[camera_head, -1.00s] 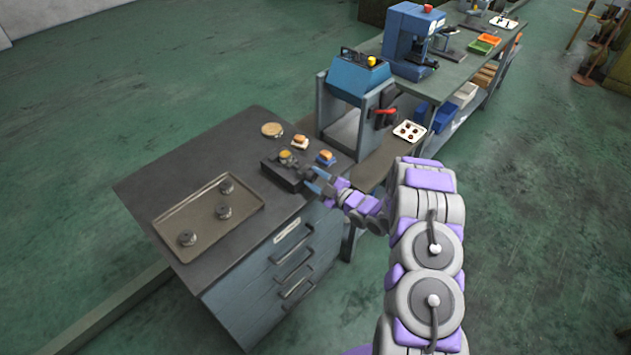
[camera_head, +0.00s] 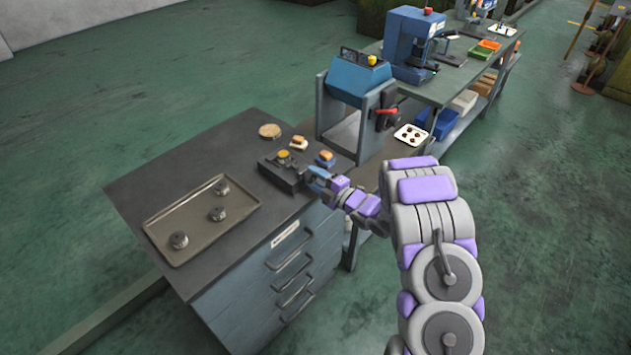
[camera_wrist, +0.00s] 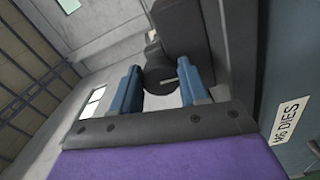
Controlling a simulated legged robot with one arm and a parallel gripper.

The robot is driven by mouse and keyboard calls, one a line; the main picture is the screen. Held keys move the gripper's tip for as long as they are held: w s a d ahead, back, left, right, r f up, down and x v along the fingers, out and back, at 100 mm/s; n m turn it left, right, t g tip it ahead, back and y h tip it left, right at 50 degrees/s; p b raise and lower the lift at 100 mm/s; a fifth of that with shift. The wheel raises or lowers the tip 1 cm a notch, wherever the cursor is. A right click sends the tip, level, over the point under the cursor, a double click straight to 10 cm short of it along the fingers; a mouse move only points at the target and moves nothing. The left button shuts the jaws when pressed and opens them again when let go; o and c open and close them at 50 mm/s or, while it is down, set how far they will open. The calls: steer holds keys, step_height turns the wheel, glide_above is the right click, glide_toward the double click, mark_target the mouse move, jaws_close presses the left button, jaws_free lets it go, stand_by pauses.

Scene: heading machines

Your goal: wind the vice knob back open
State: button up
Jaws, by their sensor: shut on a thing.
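The dark vice (camera_head: 280,172) sits on the grey cabinet top near its right edge, with a small yellow piece (camera_head: 284,155) on it. My gripper (camera_head: 312,178) is at the vice's near right end. In the wrist view my gripper (camera_wrist: 163,80) has its blue fingers on either side of the round dark vice knob (camera_wrist: 158,79), which has a pale mark on its face. The gripper is shut on the knob. In the head view the fingers largely hide the knob.
A tray (camera_head: 190,240) with 3 round metal parts lies at left on the cabinet top. A round disc (camera_head: 270,131) and two small orange-topped blocks (camera_head: 299,143) lie near the vice. A blue machine (camera_head: 358,80) stands behind. A label reading "M6 DIES" (camera_wrist: 290,120) is close at right.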

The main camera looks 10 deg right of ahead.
steer(key=shift+s+a+f, duration=0.1)
steer(key=shift+s+f, duration=0.05)
steer(key=shift+f, duration=0.15)
steer(key=o, duration=0.7)
steer(key=shift+c, duration=0.2)
steer(key=o, duration=0.4)
steer(key=shift+r, duration=0.2)
steer(key=p+v, duration=0.1)
steer(key=v, duration=1.6)
steer(key=shift+d+p, duration=0.25)
steer(key=shift+p, duration=0.15)
